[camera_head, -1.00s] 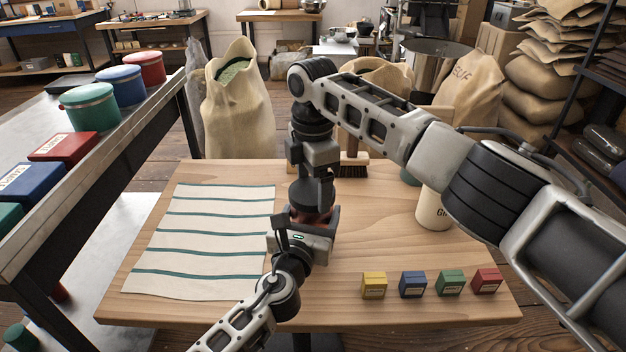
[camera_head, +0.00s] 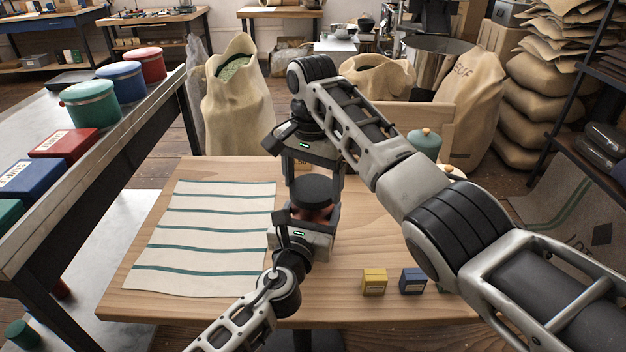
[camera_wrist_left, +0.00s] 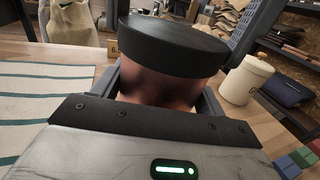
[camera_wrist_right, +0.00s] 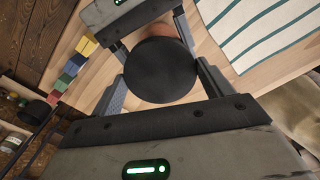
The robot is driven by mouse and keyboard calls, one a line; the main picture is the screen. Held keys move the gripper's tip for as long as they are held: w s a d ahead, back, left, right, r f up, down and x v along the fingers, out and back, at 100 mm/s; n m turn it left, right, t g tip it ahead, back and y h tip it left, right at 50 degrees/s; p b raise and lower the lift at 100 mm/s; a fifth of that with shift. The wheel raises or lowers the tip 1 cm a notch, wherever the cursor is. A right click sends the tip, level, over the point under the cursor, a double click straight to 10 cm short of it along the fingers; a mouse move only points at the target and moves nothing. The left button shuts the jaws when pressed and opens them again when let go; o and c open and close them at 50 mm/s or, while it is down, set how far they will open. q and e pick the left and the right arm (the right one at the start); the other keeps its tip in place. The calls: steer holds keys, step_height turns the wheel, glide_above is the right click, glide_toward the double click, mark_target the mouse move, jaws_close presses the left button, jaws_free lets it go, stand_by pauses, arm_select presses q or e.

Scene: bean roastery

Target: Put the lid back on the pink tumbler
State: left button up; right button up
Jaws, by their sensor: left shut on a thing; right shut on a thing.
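The pink tumbler (camera_wrist_left: 165,85) is upright, shut in my left gripper (camera_head: 308,216) just above the table's middle. A flat black round lid (camera_head: 312,189) is over its top; no gap shows between them in the left wrist view, but I cannot tell whether it is fully seated. My right gripper (camera_head: 311,180) is above the tumbler with its fingers down on both sides of the lid, shut on it. The lid fills the space between these fingers in the right wrist view (camera_wrist_right: 160,70). The tumbler's lower part is mostly hidden.
A striped cloth (camera_head: 205,240) lies on the wooden table (camera_head: 375,235) at left. A cream canister (camera_wrist_left: 247,80) and a teal canister (camera_head: 425,143) are behind my right arm.

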arm_select(q)
steer(key=shift+f, duration=0.1)
arm_select(e)
steer(key=m, duration=0.7)
steer(key=shift+a, duration=0.1)
steer(key=o, duration=0.9)
steer(key=shift+o, duration=0.2)
steer(key=shift+r, duration=0.15)
steer(key=shift+r, duration=2.15)
steer(key=shift+c, duration=0.3)
